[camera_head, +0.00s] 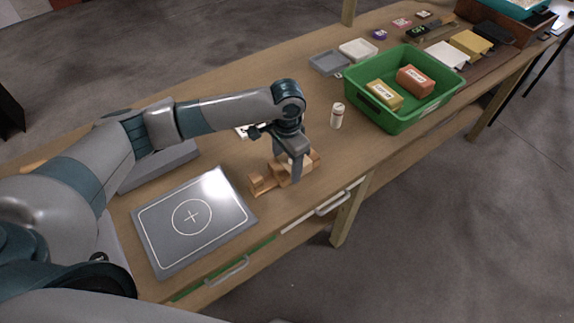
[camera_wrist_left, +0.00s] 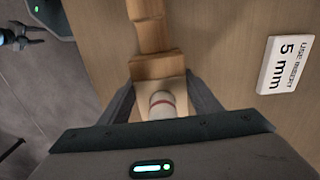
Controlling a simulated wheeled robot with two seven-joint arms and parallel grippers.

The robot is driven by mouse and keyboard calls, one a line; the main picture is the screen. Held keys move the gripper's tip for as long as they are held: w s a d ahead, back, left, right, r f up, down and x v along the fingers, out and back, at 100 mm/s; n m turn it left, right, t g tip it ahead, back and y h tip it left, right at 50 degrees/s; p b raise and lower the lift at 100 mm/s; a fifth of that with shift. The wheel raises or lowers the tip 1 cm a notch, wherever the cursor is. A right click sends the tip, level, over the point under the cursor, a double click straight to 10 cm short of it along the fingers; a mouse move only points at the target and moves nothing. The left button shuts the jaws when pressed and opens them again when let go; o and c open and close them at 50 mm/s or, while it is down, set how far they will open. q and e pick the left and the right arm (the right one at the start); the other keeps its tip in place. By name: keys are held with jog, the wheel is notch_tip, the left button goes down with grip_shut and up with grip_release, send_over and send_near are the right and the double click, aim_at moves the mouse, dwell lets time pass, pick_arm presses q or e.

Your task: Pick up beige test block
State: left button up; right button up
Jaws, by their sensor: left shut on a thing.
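My left gripper (camera_head: 295,178) points down over a stepped wooden stand (camera_head: 262,183) near the table's front edge. In the left wrist view its fingers (camera_wrist_left: 163,103) are shut on the pale beige test block (camera_wrist_left: 178,90). In the head view the fingers hide most of the block. I cannot tell whether the block touches the stand.
A grey plate with a cross mark (camera_head: 165,247) lies left of the stand. A small white bottle (camera_head: 337,118) and a green bin (camera_head: 400,128) with two boxes stand to the right. A "5 mm" label card (camera_wrist_left: 285,64) lies close by.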

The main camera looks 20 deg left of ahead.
aim_at(287, 163)
pick_arm(q)
jog(key=shift+r, duration=0.6)
notch_tip(287, 163, up, 2)
jog(key=shift+r+b, duration=0.25)
jog(key=shift+b, duration=0.5)
jog(key=s+d+r+b, duration=0.1)
jog(key=s+d+r, duration=0.1)
jog(key=d, duration=0.3)
jog(key=s+d+r+b, duration=0.2)
jog(key=d+r, duration=0.3)
jog(key=shift+s+d, duration=0.35)
jog(key=shift+s, duration=0.05)
